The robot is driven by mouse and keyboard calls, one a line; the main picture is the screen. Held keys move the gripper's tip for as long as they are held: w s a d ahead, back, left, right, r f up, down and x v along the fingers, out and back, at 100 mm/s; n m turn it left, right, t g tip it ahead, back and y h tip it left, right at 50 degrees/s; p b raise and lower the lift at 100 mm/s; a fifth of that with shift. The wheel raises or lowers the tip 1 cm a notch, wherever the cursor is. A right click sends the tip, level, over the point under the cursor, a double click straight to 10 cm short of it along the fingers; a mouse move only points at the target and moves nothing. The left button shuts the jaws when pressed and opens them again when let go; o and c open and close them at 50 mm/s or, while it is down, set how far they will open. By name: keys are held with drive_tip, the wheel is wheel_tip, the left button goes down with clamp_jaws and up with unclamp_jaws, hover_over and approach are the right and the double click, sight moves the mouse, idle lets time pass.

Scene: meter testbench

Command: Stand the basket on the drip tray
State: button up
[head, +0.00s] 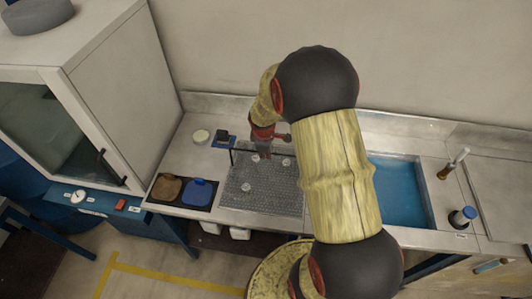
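A grey mesh-like surface (265,198) lies in the middle of the bench with several small white pieces on or in it. It looks like the wire basket, but I cannot tell for sure whether it is the basket or the drip tray. A thin dark bar (232,157) stands at its left back edge, perhaps a handle. My gripper (263,153) points down over the back part of the mesh, beside this bar. Its fingers are small and partly hidden, so I cannot tell whether they are open or touch anything. My arm hides the bench right of the mesh.
A blue basin (400,190) is right of my arm. A dark tray (153,202) with brown and blue items is left of the mesh. A white cabinet (112,100) stands at the left. A dark bottle (462,217) and a brush-like tool (453,163) stand at the right.

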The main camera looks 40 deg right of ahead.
drive_tip(key=o, duration=0.4)
drive_tip(key=shift+r, duration=0.1)
drive_tip(key=s+a+r+m+t, duration=0.1)
drive_tip(key=s+a+r, duration=0.1)
drive_tip(key=a+r, duration=0.45)
drive_tip(key=s+a+r+m, duration=0.2)
drive_tip(key=s+a+r, duration=0.1)
drive_tip(key=r, duration=0.7)
drive_tip(key=s+a+r+m+t, duration=0.1)
drive_tip(key=s+a+r, duration=0.1)
drive_tip(key=a+r, duration=0.5)
drive_tip(key=s+a+r+m, duration=0.1)
drive_tip(key=s+a+r, duration=0.1)
drive_tip(key=s, duration=0.2)
drive_tip(key=s+a+r+m+t+y, duration=0.1)
drive_tip(key=s+a+r+m, duration=0.1)
drive_tip(key=s+r, duration=0.1)
drive_tip(key=s+a+r+m+y, duration=0.1)
drive_tip(key=s+a+r, duration=0.1)
drive_tip(key=s, duration=0.3)
drive_tip(key=shift+a+r+t, duration=0.2)
drive_tip(key=shift+a+t, duration=0.2)
drive_tip(key=shift+a, duration=0.1)
